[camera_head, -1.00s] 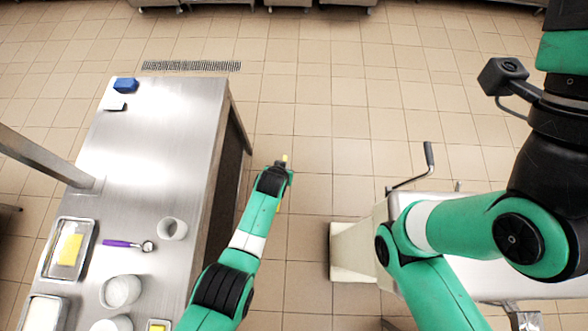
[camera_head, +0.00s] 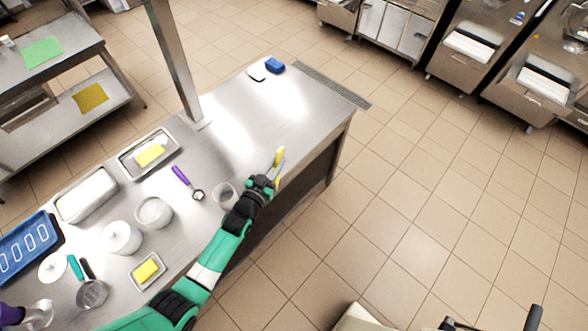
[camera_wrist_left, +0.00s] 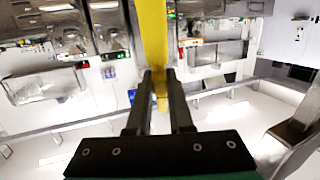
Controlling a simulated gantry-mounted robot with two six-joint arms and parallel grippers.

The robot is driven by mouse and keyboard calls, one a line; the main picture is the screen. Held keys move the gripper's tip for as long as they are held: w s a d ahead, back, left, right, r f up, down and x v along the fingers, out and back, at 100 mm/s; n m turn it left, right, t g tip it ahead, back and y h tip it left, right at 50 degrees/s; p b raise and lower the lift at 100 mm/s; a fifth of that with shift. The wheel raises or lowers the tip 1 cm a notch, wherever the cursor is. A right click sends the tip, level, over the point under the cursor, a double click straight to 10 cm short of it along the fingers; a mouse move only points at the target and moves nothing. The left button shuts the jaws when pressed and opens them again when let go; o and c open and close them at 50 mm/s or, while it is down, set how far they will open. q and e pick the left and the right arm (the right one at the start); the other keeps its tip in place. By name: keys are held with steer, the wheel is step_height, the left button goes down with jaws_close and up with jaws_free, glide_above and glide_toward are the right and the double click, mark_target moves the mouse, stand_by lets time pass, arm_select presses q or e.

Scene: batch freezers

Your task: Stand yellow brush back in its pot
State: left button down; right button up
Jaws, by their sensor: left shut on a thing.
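My left gripper (camera_head: 268,181) is shut on the yellow brush (camera_head: 279,157), near the right edge of the steel table in the head view. The brush points up past the fingers. In the left wrist view the yellow brush (camera_wrist_left: 154,35) runs up from between the two dark fingers of the gripper (camera_wrist_left: 160,85). My right gripper is out of view.
A steel post (camera_head: 176,65) rises behind. The table's far end is mostly clear.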

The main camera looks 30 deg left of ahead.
arm_select(q)
steer(key=s+a+r+n+y+b, duration=0.2)
steer(key=s+a+r+n+y, duration=0.1)
steer(key=s+a+y, duration=0.3)
steer(key=s+a+r+n+y+b, duration=0.2)
steer(key=s+a+n+y, duration=0.15)
steer(key=s+a, duration=0.55)
step_height(320, 180, down, 12)
steer(key=m+t+b, duration=0.1)
steer(key=b, duration=1.1)
steer(key=shift+w+d+f, duration=0.15)
steer(key=c, duration=0.7)
jaws_free()
steer(key=shift+c, duration=0.2)
